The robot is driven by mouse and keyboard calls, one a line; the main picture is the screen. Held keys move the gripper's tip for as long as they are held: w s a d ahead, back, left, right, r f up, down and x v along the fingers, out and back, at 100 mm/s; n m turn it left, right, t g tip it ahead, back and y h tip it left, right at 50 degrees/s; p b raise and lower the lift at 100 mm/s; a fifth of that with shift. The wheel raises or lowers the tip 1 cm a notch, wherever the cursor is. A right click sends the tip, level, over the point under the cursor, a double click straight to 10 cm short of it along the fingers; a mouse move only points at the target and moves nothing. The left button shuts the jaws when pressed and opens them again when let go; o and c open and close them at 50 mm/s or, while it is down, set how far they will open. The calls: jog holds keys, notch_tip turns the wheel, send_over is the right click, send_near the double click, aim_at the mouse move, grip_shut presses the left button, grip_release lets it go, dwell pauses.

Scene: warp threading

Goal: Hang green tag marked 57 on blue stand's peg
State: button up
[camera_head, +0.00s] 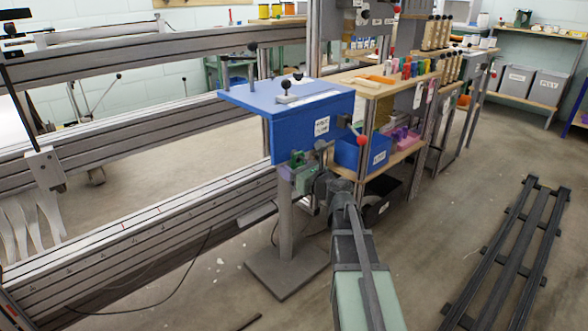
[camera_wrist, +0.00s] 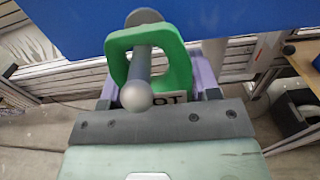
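The green tag (camera_wrist: 182,65) is a thick ring at its top, with a white label below showing only part of its dark marking. The grey peg (camera_wrist: 140,65) with a ball end comes from the blue stand (camera_wrist: 240,15) through the tag's hole, so the tag is around the peg. My gripper (camera_wrist: 158,90) has purple fingers on both sides of the tag's lower part; a dark bar hides their contact with it.
A blue bin (camera_head: 362,155) and a shelf with coloured spools (camera_head: 415,67) stand further right. Long metal rails (camera_head: 130,225) run at left. A dark rack (camera_head: 515,250) lies on the floor at right.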

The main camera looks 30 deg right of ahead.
jog(key=o, duration=0.4)
jog(key=v, duration=1.1)
jog(key=shift+w, duration=0.1)
